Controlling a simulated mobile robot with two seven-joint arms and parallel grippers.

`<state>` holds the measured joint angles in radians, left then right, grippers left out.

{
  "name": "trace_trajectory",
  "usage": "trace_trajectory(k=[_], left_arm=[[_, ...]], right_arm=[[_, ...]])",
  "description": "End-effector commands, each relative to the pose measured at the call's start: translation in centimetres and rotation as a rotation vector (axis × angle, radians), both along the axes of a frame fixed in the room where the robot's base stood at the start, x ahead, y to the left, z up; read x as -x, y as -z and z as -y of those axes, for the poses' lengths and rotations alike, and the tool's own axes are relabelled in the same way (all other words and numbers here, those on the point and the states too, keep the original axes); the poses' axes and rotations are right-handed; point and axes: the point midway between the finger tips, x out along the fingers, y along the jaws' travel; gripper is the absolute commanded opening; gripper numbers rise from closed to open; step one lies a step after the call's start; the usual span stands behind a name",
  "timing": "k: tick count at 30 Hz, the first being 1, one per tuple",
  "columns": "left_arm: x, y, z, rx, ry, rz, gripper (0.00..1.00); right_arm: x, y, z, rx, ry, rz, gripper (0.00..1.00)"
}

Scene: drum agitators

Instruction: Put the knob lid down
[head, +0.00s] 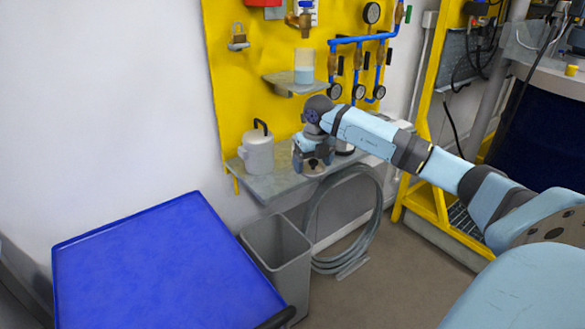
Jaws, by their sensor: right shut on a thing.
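My right gripper (313,168) reaches in from the right and points down at the front edge of the small grey wall shelf (270,187). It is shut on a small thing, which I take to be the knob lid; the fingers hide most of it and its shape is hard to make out. I cannot tell whether it touches the shelf. A white canister with a black handle (258,155) stands upright on the shelf to the left of the gripper. A pale vessel (345,148) shows partly behind my right wrist. My left gripper is out of view.
A blue table or cart top (160,265) lies empty at the lower left. A grey bin (278,250) and a coiled hose (345,225) sit below the shelf. A higher ledge (290,84) bears a clear beaker (304,70). Blue pipes with gauges (360,40) hang above my arm.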

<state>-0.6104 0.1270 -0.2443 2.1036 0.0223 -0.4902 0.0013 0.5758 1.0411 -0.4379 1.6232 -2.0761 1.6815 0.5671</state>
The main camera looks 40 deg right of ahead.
Motion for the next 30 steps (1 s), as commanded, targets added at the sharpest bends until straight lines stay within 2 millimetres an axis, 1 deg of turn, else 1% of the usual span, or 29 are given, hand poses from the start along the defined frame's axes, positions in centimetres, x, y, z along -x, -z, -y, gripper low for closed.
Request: trace_trajectory(k=[1,6,12,13,14,16,18,23,26,30], left_arm=[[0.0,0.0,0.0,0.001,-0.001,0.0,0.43],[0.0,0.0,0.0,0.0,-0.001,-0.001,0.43],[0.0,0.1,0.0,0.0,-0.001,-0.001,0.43],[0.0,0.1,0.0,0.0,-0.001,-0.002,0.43],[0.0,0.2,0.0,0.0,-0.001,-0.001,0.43],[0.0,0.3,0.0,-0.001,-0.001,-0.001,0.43],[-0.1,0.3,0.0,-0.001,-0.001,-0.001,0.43],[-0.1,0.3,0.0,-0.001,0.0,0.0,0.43],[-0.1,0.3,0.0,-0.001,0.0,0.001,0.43],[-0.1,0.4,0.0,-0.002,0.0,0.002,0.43]], right_arm=[[-1.6,-0.2,-0.1,-0.007,0.0,0.004,0.59],[-5.5,-0.1,0.4,-0.005,0.001,0.003,0.59],[-9.1,-0.1,0.9,-0.003,0.0,0.002,0.59],[-9.4,0.2,0.9,-0.002,-0.001,0.0,0.59],[-9.1,1.0,0.9,-0.001,-0.002,-0.004,0.59],[-9.0,1.9,0.9,-0.001,-0.002,-0.003,0.59],[-9.0,2.6,1.0,0.0,-0.002,-0.001,0.59],[-9.0,3.4,0.9,-0.001,-0.002,-0.001,0.59],[-9.0,4.6,0.9,-0.002,-0.002,-0.003,0.59],[-9.0,6.7,0.9,-0.002,-0.002,-0.003,0.59]])
